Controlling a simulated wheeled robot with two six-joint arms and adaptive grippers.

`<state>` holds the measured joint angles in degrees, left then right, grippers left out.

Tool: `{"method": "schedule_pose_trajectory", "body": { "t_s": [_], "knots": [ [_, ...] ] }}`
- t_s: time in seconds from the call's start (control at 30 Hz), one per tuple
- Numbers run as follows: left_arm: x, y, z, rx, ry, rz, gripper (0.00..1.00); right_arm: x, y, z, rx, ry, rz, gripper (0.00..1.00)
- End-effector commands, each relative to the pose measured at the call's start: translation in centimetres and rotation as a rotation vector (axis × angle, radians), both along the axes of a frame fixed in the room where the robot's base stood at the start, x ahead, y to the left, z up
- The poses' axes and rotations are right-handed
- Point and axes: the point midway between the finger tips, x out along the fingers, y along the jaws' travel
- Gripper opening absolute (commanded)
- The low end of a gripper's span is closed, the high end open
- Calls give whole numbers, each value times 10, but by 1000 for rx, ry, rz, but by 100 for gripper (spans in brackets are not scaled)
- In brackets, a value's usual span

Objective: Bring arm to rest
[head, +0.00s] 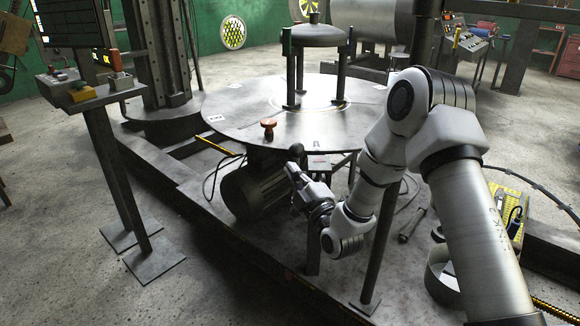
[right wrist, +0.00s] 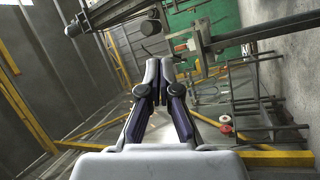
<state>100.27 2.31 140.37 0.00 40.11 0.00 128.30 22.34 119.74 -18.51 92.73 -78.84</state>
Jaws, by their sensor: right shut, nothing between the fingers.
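My right arm comes in from the right in the head view, and its gripper (head: 296,170) points up and left, in front of the round metal table (head: 235,112). The same gripper (right wrist: 158,62) shows in the right wrist view with its fingers together and nothing between them. In the head view it appears just below and right of a small red-orange knob (head: 268,125) near the table's front edge; I cannot tell the exact gap. My left gripper is not in view.
A domed metal dish (head: 318,36) stands on posts on the table. A dark motor (head: 254,188) sits beneath the table's front edge. A control stand (head: 95,95) with buttons is at the left. A yellow case (head: 507,215) lies at the right. Open concrete floor (head: 60,240) is at the left.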

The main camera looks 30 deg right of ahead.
Motion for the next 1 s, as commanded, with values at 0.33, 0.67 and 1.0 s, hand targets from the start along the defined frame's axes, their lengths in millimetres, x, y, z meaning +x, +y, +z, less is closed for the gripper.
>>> {"method": "schedule_pose_trajectory", "body": {
  "t_s": [0.33,0.67,1.0],
  "knots": [
    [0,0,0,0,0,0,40,1,0,0,0,0,0,0],
    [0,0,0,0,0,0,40,-32,48,-128,-41,280,86,0],
    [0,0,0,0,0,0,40,-222,102,-339,406,1169,-23,0]
  ]
}}
